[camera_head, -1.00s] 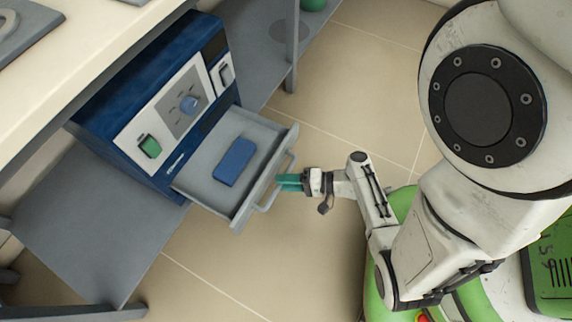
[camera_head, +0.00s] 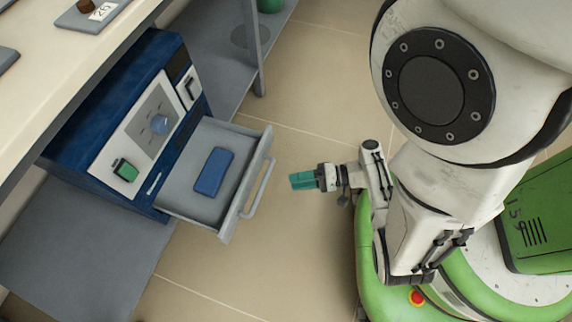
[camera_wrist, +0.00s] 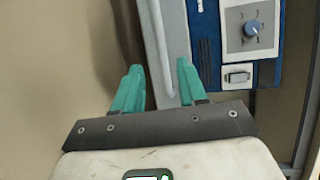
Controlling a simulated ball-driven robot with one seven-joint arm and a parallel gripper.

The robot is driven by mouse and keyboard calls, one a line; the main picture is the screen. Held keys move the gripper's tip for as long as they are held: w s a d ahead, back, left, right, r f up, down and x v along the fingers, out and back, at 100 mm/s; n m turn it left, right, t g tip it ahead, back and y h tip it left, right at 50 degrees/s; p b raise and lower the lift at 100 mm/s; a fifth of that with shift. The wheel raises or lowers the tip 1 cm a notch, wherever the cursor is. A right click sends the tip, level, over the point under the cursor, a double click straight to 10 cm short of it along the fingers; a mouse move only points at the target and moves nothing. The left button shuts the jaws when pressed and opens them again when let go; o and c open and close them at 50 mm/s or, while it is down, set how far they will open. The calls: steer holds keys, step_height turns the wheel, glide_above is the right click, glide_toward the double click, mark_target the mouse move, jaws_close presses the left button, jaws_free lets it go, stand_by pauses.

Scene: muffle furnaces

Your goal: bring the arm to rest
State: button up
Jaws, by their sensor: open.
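My gripper (camera_head: 303,180) has teal fingers and hangs in free space to the right of the open drawer's handle, apart from it. It is open and empty; the two fingers stand apart in the wrist view (camera_wrist: 160,88). The blue muffle furnace (camera_head: 140,120) has its drawer (camera_head: 190,206) pulled out, with a blue block (camera_head: 213,171) lying in it. The furnace front also shows in the wrist view (camera_wrist: 208,45), beyond the fingers.
The furnace stands on a grey lower shelf (camera_head: 80,255) under a pale bench top (camera_head: 70,70). A grey table leg (camera_head: 257,60) rises behind it. The tiled floor (camera_head: 310,110) around my gripper is clear.

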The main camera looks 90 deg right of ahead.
steer(key=shift+s+r, duration=0.1)
steer(key=shift+s, duration=0.3)
stand_by(0.3)
steer(key=w+a+n+g+y, duration=0.5)
steer(key=a+n+g, duration=0.1)
steer(key=n+g, duration=0.55)
steer(key=w+a+r+n+g+h, duration=0.3)
steer(key=w+r+n+h, duration=0.35)
steer(key=r, duration=0.55)
step_height(320, 180, up, 30)
steer(key=p, duration=2.9)
steer(key=shift+w+m+h, duration=0.15)
steer(key=shift+m+h, duration=0.2)
steer(key=shift+m, duration=0.05)
